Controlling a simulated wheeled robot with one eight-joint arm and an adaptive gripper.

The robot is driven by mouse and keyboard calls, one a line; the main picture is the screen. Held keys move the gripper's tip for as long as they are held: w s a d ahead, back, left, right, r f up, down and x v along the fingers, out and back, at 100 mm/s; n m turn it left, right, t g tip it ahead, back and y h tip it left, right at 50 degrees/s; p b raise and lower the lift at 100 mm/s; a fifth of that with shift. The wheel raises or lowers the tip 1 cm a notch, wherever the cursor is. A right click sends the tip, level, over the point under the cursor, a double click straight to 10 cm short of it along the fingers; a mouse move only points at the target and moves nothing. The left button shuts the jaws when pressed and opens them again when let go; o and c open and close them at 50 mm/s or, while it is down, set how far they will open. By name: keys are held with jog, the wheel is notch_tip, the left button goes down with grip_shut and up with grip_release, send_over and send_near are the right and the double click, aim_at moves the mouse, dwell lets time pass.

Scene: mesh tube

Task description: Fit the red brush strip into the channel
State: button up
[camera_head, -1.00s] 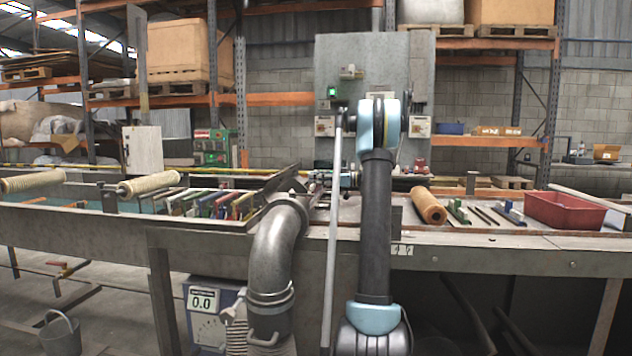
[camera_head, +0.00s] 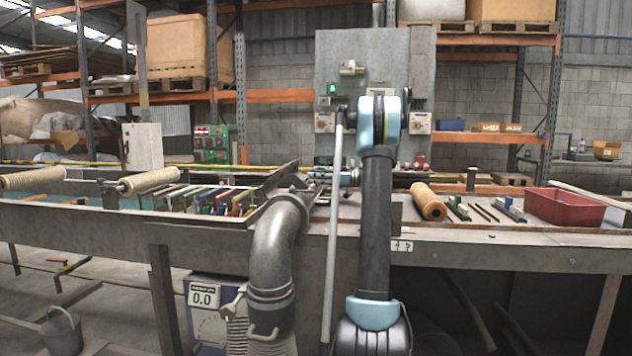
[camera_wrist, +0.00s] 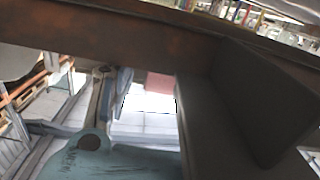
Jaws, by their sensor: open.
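Several coloured strips lie side by side in a rack left of centre in the head view. A reddish strip (camera_head: 222,198) is among them, but its brush detail is too small to make out. I cannot pick out the channel with certainty. My gripper (camera_head: 317,179) is at the end of my arm, low over the bench at centre, right of the strips and apart from them. It is small and partly hidden by my arm, and it looks open and empty. In the wrist view, a dark brown beam and a dark grey block fill much of the picture.
A grey duct pipe (camera_head: 277,250) rises in front of the bench, left of my arm. An orange roll (camera_head: 428,202), more strips (camera_head: 510,210) and a red bin (camera_head: 566,208) are on the right. A grey panel (camera_head: 360,70) stands behind. Pale rollers (camera_head: 150,181) are at left.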

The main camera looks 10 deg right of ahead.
jog(key=v, duration=1.2)
